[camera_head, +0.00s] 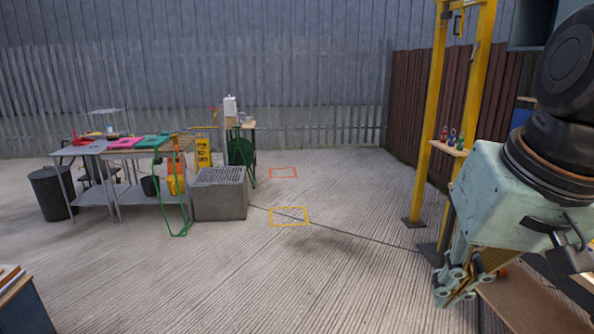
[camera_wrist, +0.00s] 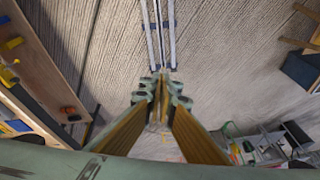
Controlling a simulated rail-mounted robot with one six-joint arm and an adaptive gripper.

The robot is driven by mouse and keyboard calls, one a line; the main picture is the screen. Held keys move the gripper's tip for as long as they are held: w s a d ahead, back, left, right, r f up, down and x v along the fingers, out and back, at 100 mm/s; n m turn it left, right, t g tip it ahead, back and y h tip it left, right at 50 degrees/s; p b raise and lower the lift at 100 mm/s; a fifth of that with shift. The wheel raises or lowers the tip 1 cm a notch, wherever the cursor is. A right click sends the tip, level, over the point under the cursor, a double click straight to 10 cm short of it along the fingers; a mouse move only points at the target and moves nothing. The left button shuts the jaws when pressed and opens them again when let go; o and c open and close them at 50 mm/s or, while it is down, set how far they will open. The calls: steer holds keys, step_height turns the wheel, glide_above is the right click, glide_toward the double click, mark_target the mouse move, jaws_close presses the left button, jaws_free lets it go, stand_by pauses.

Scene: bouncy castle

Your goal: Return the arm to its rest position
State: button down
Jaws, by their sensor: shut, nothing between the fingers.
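My gripper (camera_head: 458,288) is at the lower right in the head view, at the end of my pale green wrist, pointing down. In the wrist view my gripper (camera_wrist: 162,84) has its two fingertips together at the centre, with nothing between them.
A wooden bench (camera_head: 525,305) is just right of and behind my gripper. A yellow post frame (camera_head: 430,120) with a small shelf (camera_head: 449,149) stands beyond. A grey table (camera_head: 90,150) and a concrete block (camera_head: 220,203) are at left. The middle floor is clear.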

steer(key=s+a+n, duration=0.1)
steer(key=s, duration=1)
steer(key=shift+r+n+h, duration=0.25)
steer(key=shift+n+h, duration=0.05)
steer(key=shift+n, duration=0.1)
steer(key=shift+a, duration=0.1)
stand_by(0.6)
